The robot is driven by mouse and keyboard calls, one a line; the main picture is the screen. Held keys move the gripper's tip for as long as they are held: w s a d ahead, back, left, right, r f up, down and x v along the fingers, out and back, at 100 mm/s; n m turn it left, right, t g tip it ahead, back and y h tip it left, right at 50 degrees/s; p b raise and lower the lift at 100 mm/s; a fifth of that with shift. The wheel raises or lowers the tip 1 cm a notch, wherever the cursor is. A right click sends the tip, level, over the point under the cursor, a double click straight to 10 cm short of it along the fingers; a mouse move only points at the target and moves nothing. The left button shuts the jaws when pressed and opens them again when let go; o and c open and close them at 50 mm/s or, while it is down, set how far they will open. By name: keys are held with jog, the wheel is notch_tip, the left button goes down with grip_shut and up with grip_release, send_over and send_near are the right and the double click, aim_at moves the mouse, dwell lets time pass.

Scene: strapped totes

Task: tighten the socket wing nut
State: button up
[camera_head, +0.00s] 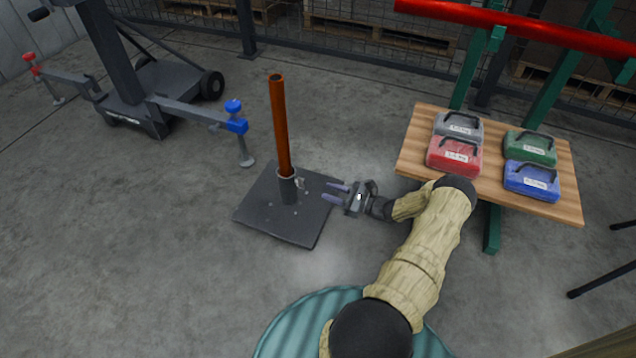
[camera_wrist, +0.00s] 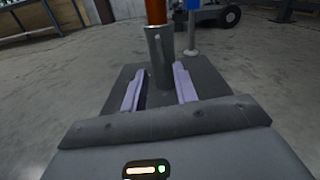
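A dark grey cylindrical socket (camera_head: 288,188) stands on a flat dark base plate (camera_head: 262,218) on the floor. An orange-brown pole (camera_head: 279,125) stands upright in it. A small light wing nut (camera_head: 300,183) shows on the socket's right side. In the wrist view the socket (camera_wrist: 159,58) is straight ahead, with a small pale spot near its top; the nut's wings are not clear there. My gripper (camera_head: 325,190) is open and empty, low over the plate's right edge, with its fingers pointing at the socket and apart from it.
A wooden bench (camera_head: 412,150) at right carries grey, red, green and blue cases. A wheeled stand (camera_head: 150,95) with blue-tipped and red-tipped outriggers is at upper left. A red rail (camera_head: 520,25) and mesh fence lie behind. The floor around the plate is clear.

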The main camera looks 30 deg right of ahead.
jog(key=p+v, duration=0.2)
jog(key=v, duration=0.6)
dwell(0.4)
